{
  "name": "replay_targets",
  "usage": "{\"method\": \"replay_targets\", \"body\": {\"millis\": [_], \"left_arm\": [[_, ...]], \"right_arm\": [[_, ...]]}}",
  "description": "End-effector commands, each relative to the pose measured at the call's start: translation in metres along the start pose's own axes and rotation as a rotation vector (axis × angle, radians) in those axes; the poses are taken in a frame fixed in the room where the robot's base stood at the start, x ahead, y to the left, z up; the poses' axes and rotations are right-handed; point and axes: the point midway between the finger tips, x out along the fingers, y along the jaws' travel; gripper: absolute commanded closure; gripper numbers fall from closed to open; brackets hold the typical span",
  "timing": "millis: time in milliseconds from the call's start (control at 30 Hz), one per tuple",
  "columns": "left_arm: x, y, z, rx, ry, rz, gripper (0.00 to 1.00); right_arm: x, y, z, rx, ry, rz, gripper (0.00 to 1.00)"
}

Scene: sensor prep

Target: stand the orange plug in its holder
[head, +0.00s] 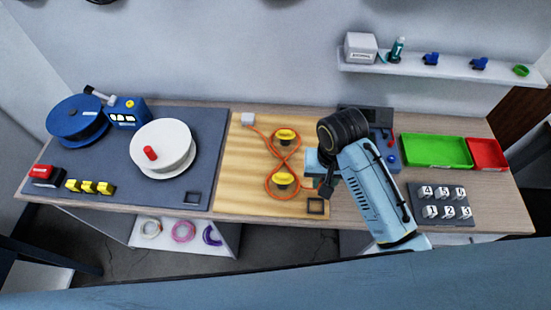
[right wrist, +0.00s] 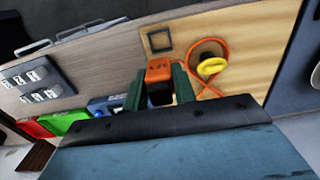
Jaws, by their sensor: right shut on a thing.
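The orange plug (right wrist: 159,70) is between the green fingers of my right gripper (right wrist: 160,82), which is shut on it. In the head view the right gripper (head: 320,183) is over the right part of the wooden board, and my arm mostly hides the plug. A dark square frame, seemingly the holder (head: 316,207), lies on the board's front right corner; it also shows in the right wrist view (right wrist: 159,40), apart from the plug. The orange cable (head: 262,130) loops around two yellow pegs (head: 284,180) (head: 286,135). My left gripper is not in view.
A white block (head: 248,119) sits at the cable's far end. Green (head: 436,151) and red (head: 486,154) trays and numbered blocks (head: 446,203) lie right of my arm.

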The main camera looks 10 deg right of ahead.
Motion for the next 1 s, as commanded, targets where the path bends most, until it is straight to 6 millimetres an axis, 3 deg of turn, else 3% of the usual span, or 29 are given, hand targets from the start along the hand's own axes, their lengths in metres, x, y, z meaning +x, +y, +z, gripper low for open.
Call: {"method": "replay_targets", "body": {"millis": [333, 1000], "left_arm": [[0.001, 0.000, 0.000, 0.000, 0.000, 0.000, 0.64], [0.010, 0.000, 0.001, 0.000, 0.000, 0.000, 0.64]], "right_arm": [[0.003, 0.000, 0.000, 0.000, -0.001, 0.001, 0.96], [0.037, 0.000, 0.000, -0.001, -0.001, 0.000, 0.96]]}}
